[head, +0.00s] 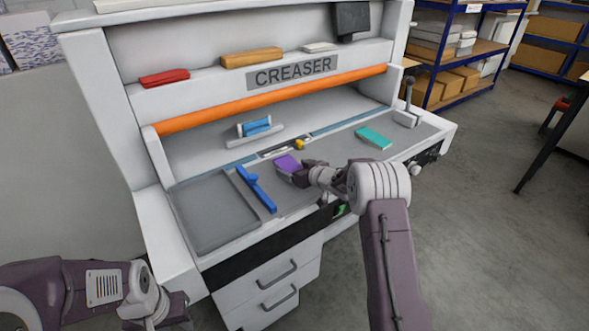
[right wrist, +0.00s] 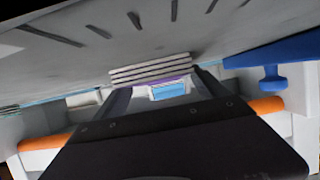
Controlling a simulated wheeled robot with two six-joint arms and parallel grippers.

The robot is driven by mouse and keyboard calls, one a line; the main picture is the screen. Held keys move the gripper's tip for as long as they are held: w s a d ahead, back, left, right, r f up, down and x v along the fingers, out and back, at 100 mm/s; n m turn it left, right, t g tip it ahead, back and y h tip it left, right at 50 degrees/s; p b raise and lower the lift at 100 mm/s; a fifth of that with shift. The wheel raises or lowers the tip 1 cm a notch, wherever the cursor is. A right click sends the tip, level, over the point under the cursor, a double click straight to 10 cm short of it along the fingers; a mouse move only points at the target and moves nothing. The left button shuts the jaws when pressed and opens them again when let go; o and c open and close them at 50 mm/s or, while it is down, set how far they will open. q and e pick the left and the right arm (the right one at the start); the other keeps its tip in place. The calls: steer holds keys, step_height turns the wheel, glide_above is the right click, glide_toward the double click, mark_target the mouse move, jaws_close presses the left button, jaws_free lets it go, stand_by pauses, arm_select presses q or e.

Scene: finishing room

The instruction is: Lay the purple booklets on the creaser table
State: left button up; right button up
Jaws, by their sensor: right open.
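A purple booklet (head: 288,163) lies flat on the grey bed of the creaser table (head: 220,212), near its middle. My right gripper (head: 294,178) is open at its near edge, partly covering it. In the right wrist view, which is upside down, pale layered page edges with a purple strip (right wrist: 150,72) show between the two spread fingertips of the right gripper (right wrist: 160,82). I cannot tell whether the fingers touch them, or whether it is one booklet or several stacked. My left gripper (head: 165,312) hangs low at the left, off the table; its fingers are not clear.
A blue T-shaped tool (head: 256,188) lies left of the purple booklet, and a teal booklet (head: 373,138) right. A small yellow item (head: 299,144) and a blue-topped block (head: 256,128) are behind. An orange bar (head: 270,100) spans above. A lever (head: 408,105) stands at the right end.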

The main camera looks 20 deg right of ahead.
steer(key=shift+r, duration=0.1)
steer(key=shift+r, duration=0.25)
steer(key=v, duration=1.2)
steer(key=shift+f+p, duration=0.1)
steer(key=shift+p, duration=0.2)
steer(key=s+a+r+p, duration=0.2)
steer(key=a+r+p, duration=0.2)
steer(key=a+r, duration=0.55)
steer(key=s+d+f+m+g+h, duration=0.1)
steer(key=s+f+g, duration=0.3)
steer(key=s, duration=0.5)
steer(key=s+d+f+m+g+h, duration=0.1)
steer(key=s+f+g+h, duration=0.1)
steer(key=s+f, duration=0.3)
steer(key=s+d+f+m+g+h, duration=0.1)
steer(key=s+f+g, duration=0.4)
steer(key=s, duration=0.9)
steer(key=shift+d+m+g+p, duration=0.3)
steer(key=shift+m+p, duration=0.15)
steer(key=shift+m, duration=0.15)
